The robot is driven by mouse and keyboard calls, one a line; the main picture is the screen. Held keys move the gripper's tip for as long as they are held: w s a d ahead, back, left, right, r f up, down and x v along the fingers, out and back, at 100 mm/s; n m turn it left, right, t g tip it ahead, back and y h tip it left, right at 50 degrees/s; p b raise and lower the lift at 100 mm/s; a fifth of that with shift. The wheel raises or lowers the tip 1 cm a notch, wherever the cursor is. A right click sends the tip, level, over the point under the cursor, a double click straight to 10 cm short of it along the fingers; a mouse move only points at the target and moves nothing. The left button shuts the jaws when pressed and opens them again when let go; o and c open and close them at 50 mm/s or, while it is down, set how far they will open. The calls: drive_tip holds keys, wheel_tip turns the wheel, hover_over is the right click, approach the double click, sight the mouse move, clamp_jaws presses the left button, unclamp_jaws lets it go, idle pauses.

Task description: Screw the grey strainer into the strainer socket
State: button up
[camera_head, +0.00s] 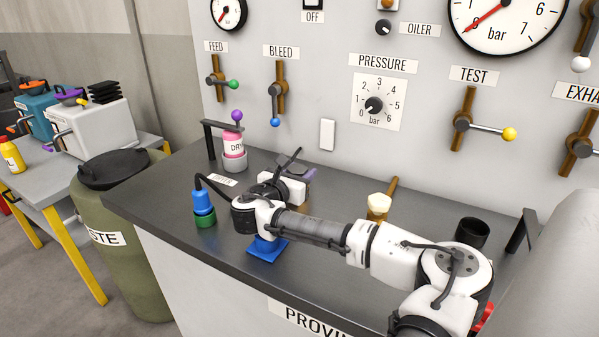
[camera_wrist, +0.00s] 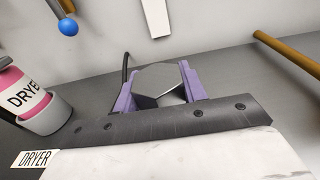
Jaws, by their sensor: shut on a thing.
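In the wrist view, my gripper (camera_wrist: 159,90) has purple fingers shut on a grey six-sided piece, which looks like the grey strainer (camera_wrist: 161,76). Its flat hexagonal top shows between the fingers. Its lower end is hidden, so I cannot tell whether it touches or sits in anything. In the head view, my gripper (camera_head: 306,174) is low over the dark bench, towards the wall panel, and my wrist hides most of it. I cannot make out the strainer socket in either view.
The pink dryer bottle (camera_head: 233,146) stands in a grey holder at left, beside a black bracket. A blue-and-green fitting (camera_head: 204,208) and a blue block (camera_head: 268,249) are near my wrist. A brass fitting (camera_head: 379,205) and a black cup (camera_head: 472,233) stand at right.

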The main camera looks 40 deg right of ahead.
drive_tip(key=o, duration=1.3)
drive_tip(key=shift+a, duration=0.1)
drive_tip(key=b+v, duration=0.1)
drive_tip(key=v, duration=0.5)
drive_tip(key=shift+s+a+b, duration=0.2)
drive_tip(key=shift+a+b, duration=0.1)
drive_tip(key=shift+a, duration=0.05)
drive_tip(key=shift+s+a+r, duration=0.1)
drive_tip(key=shift+s+a, duration=0.05)
drive_tip(key=shift+a, duration=0.1)
drive_tip(key=shift+r, duration=0.1)
